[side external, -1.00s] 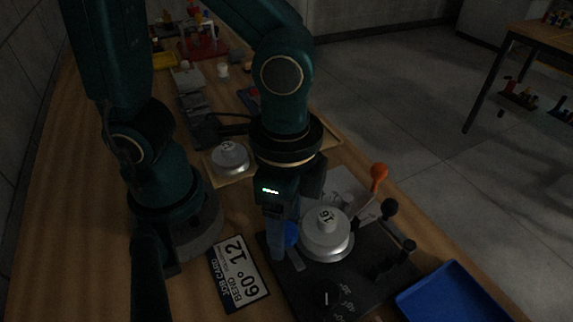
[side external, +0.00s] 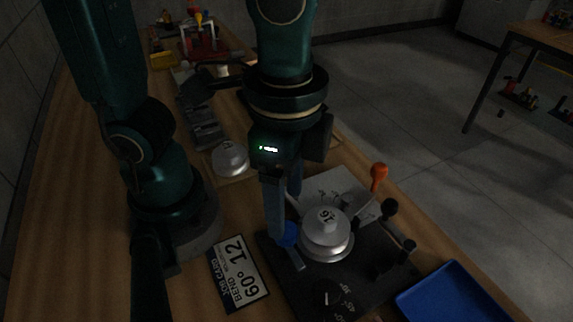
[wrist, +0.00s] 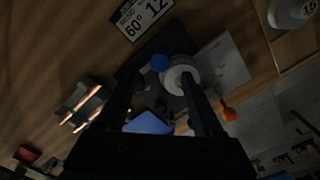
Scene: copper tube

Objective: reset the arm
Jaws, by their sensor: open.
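My gripper (side external: 283,205) is open and empty. It hangs above the bending fixture, near the blue knob (side external: 287,234) and the round die marked 16 (side external: 325,228). The die sits on the dark base plate (side external: 300,290), which carries angle marks. In the wrist view the two fingers (wrist: 163,98) stand apart, with the die (wrist: 180,76) and blue knob (wrist: 160,62) beyond them. A lever with an orange knob (side external: 379,171) and black knobs stand to the right of the die.
A job card reading "BEND 60° 12" (side external: 238,272) lies left of the fixture. A blue tray (side external: 455,296) is at the lower right. A second die (side external: 229,158) sits behind. Copper tubes (wrist: 84,108) rest in a holder in the wrist view.

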